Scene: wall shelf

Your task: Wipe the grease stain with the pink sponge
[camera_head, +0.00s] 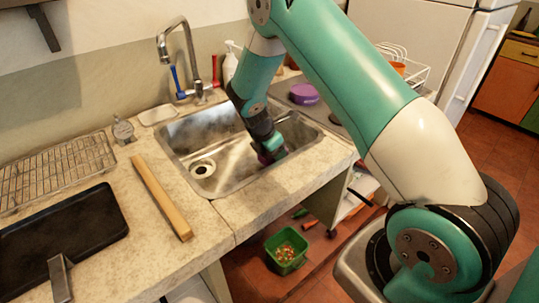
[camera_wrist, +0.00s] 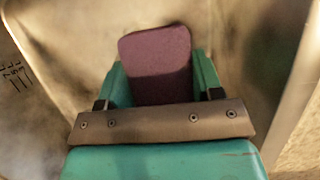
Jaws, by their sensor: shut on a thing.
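My gripper (camera_head: 272,150) is down inside the metal sink basin (camera_head: 185,143), toward its right side. In the wrist view my gripper (camera_wrist: 158,85) is shut on the pink sponge (camera_wrist: 156,48), which looks dull purple-pink in the shade and sticks out beyond the fingers. Only a small part of the sponge shows in the head view, at the lower edge of the gripper. I cannot tell whether the sponge touches the basin. The basin has brownish, smudged patches, but I cannot clearly make out the grease stain among them.
The drain (camera_head: 203,168) lies left of my gripper. A faucet (camera_head: 180,55) stands behind the sink. A wire rack (camera_head: 55,172), a black tray (camera_head: 65,235) and a wooden bar (camera_head: 160,197) lie on the left counter. A purple bowl (camera_head: 304,94) sits right of the sink.

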